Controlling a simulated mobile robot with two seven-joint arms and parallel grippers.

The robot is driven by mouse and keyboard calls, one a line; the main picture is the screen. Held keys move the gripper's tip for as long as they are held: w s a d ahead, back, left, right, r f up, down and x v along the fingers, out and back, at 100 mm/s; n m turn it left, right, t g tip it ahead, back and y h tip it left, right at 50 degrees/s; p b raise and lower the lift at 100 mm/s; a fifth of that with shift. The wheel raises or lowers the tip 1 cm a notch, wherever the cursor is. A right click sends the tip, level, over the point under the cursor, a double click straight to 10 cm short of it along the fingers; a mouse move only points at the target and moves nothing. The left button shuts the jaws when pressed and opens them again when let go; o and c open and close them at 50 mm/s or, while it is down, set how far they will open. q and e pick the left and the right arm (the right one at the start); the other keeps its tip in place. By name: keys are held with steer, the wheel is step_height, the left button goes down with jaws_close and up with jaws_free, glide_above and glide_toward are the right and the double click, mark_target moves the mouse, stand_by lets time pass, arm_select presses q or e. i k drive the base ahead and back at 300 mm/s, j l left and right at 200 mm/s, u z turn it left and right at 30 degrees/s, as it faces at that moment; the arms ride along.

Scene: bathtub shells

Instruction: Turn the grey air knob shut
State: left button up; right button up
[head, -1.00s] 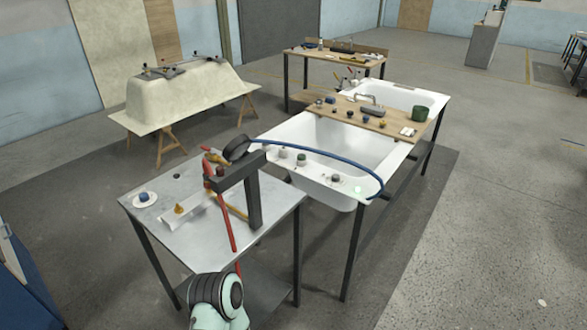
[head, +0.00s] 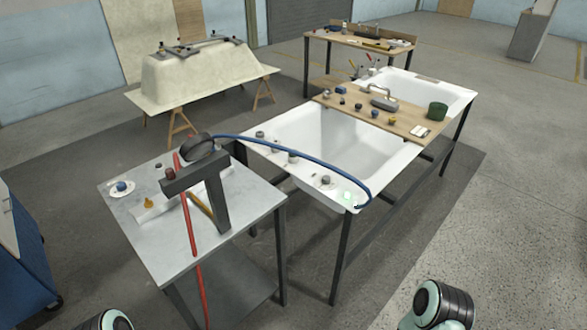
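The white bathtub shell (head: 372,172) stands on a dark frame in the middle of the head view. Several small knobs or fittings sit along its near rim. A grey one (head: 326,180) is near the right end, a pale grey one (head: 293,157) is near the middle, and another grey one (head: 260,135) is at the left end. Which of them is the air knob, and how it is turned, is too small to tell. Neither of my grippers is in view; only parts of my arms show at the bottom edge.
A metal side table (head: 130,217) at the left carries a dark stand (head: 214,195), a red bar and small parts. A blue hose (head: 300,150) arches over the tub rim. A wooden board (head: 408,120) with fittings bridges the tub. Floor at the right is clear.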

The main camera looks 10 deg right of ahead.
mark_target(325, 179)
steer(key=i+l+u, duration=0.15)
steer(key=u, duration=0.15)
steer(key=l+u, duration=0.3)
steer(key=i+l+u, duration=0.1)
steer(key=l+u, duration=0.15)
steer(key=l, duration=0.2)
